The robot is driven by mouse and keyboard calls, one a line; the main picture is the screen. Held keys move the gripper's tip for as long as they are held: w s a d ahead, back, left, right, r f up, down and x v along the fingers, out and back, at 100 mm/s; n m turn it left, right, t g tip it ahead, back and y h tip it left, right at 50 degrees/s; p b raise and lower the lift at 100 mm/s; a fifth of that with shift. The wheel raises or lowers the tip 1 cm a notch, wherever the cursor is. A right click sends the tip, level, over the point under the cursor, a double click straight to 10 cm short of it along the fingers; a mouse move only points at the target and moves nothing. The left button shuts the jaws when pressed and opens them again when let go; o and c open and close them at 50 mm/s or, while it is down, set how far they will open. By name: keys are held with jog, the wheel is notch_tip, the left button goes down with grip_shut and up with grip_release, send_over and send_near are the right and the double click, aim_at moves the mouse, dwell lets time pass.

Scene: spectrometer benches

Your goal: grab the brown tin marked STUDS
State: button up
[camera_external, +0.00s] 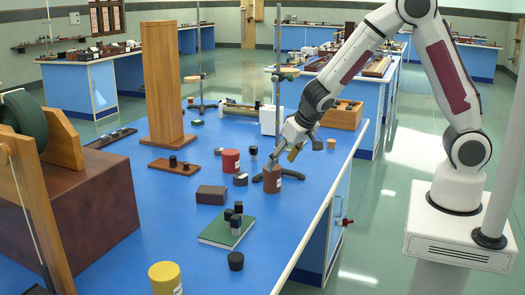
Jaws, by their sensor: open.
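A brown tin (272,182) with a pale label stands upright on the blue bench, near its right edge. The lettering on the label is too small to read. My gripper (282,159) is open and tilted down toward the left, just above the tin in the picture. One finger shows close over the tin's top. I cannot tell whether it touches the tin or is in front of or behind it. Nothing shows held between the fingers.
A brown block (211,195), a green book (225,232) with dark weights, and a yellow tin (165,278) are nearer. A wooden box (343,117) stands behind, right.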

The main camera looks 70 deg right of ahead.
aim_at(275, 168)
dwell(0.4)
jog(key=shift+x, duration=1.3)
jog(key=shift+w+d+f, duration=0.1)
jog(key=shift+w+d+f, duration=0.3)
jog(key=shift+w+f, duration=0.15)
jog(key=shift+f, duration=0.15)
jog(key=shift+w+d+f, duration=0.25)
jog(key=shift+w+f, duration=0.25)
jog(key=shift+f, duration=0.1)
jog(key=shift+x, duration=0.85)
jog(key=c, duration=1.4)
jog(key=shift+r, duration=0.25)
